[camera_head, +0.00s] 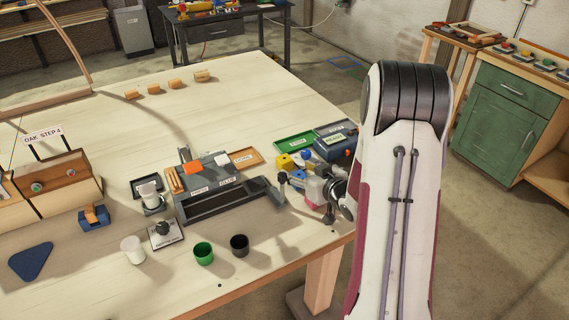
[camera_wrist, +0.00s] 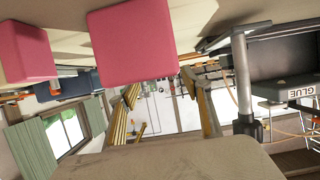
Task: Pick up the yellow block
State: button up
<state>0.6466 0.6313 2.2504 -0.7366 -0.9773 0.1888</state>
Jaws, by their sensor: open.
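The yellow block (camera_head: 284,162) lies on the light wooden table, right of the grey glue station and near the green tray. I cannot make it out in the wrist view. My gripper reaches in from the right, just in front of the yellow block and apart from it in the head view, partly hidden by my arm. In the wrist view my gripper (camera_wrist: 160,98) has its two ridged fingers spread, with no block between them. That view looks upside down. A large pink block (camera_wrist: 132,42) shows close by, with another pink block (camera_wrist: 25,52) at the left.
The grey glue station (camera_head: 225,190) stands left of my gripper. A blue block (camera_head: 306,155), a green tray (camera_head: 294,141) and a blue device (camera_head: 335,147) crowd the area behind. Green (camera_head: 203,253) and black (camera_head: 239,245) cups stand in front. The table's back half is mostly clear.

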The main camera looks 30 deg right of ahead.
aim_at(288, 163)
jog(key=shift+w, duration=0.2)
jog(key=shift+r+x, duration=0.1)
jog(key=shift+x, duration=1.15)
jog(key=shift+r+x, duration=0.15)
jog(key=shift+x, duration=1.1)
jog(key=shift+w, duration=0.1)
jog(key=c, duration=1.2)
